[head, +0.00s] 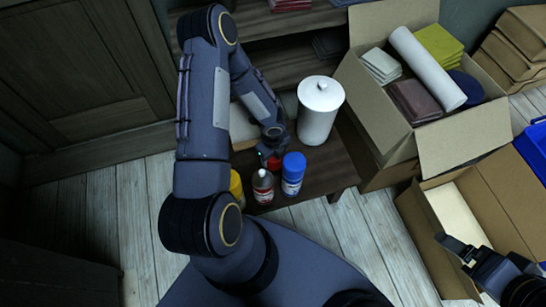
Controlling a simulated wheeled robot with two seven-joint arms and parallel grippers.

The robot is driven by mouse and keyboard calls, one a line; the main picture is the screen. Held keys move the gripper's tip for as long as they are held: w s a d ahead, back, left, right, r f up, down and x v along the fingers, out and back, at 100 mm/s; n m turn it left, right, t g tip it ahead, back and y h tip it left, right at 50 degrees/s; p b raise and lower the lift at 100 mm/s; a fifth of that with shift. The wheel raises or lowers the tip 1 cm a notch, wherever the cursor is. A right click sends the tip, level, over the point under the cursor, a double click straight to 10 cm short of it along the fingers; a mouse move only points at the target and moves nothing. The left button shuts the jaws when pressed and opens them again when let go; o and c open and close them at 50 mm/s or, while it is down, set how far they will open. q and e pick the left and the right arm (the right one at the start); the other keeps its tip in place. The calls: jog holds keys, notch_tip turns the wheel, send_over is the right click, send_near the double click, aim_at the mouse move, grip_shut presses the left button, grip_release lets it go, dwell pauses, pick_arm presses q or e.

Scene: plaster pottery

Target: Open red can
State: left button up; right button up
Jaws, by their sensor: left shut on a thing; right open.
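The red can (274,163) shows only as a small red patch behind the bottles on the dark wooden shelf. My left gripper (270,153) reaches down over it from above and is shut on it. The gripper and arm hide most of the can, so I cannot tell whether the fingers hold its lid or its body. My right gripper (458,252) is at the lower right, open and empty, above the open cardboard box and far from the can.
A blue can (292,174), a red-labelled bottle (263,187) and a yellow container (237,186) crowd the shelf's front. A white lidded canister (318,112) stands behind. A filled cardboard box (465,135) and an open box (500,210) are at right. The left floor is clear.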

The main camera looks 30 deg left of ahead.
pick_arm(q)
jog(key=shift+f, duration=0.1)
jog(key=o, duration=1.1)
